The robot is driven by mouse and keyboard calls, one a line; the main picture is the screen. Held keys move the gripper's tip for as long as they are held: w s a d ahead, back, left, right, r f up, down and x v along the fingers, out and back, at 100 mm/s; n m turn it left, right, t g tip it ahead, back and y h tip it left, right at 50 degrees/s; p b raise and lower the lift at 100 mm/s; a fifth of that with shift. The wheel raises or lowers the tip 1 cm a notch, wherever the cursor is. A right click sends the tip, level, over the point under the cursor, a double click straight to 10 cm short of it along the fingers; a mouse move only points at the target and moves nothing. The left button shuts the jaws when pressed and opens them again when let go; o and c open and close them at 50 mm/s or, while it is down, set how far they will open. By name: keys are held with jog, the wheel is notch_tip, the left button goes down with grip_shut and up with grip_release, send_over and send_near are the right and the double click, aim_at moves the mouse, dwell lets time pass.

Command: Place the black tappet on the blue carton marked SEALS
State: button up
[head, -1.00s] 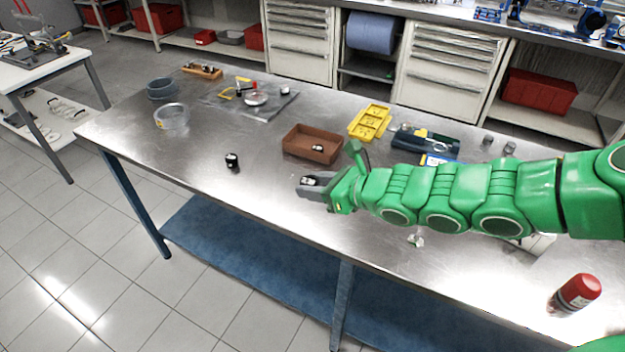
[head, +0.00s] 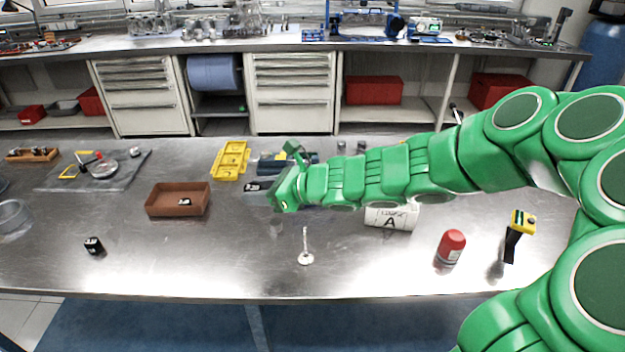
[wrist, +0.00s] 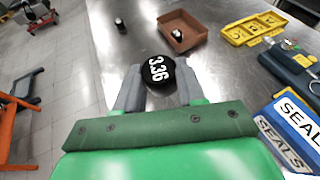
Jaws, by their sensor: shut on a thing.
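My gripper (head: 257,193) is shut on a black tappet (wrist: 157,70) with white figures 3.36 on its top face. It holds the tappet above the bench, right of the brown tray in the head view. The tappet also shows small between the fingers in the head view (head: 252,187). The blue and white carton marked SEALS (wrist: 293,120) is at the lower right of the wrist view, to the right of my gripper. In the head view my arm hides most or all of this carton.
The brown tray (head: 163,211) holds another tappet (head: 184,202). A further black tappet (head: 94,245) stands on the bench. A yellow tray (head: 230,160) and dark blue case (head: 275,163) lie behind.

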jog(key=w+d+r+m+t+h, duration=0.1)
jog(key=w+d+r, duration=0.1)
jog(key=d, duration=0.6)
jog(key=w+d+r+m+t, duration=0.1)
jog(key=w+d+r, duration=0.15)
jog(key=d, duration=0.55)
jog(key=shift+m, duration=0.3)
jog(key=w+a+f, duration=0.1)
jog(key=w+f, duration=0.2)
jog(key=w, duration=0.1)
jog(key=w+a+f, duration=0.1)
jog(key=w+f, duration=0.2)
jog(key=w, duration=0.1)
jog(key=w+f, duration=0.3)
jog(key=w, duration=0.2)
jog(key=shift+a+f, duration=0.3)
jog(key=shift+a, duration=0.1)
jog(key=shift+w+f, duration=0.35)
jog(key=shift+f, duration=1.7)
jog(key=shift+f, duration=0.15)
jog(key=o, duration=1.1)
jog(key=shift+c, duration=0.2)
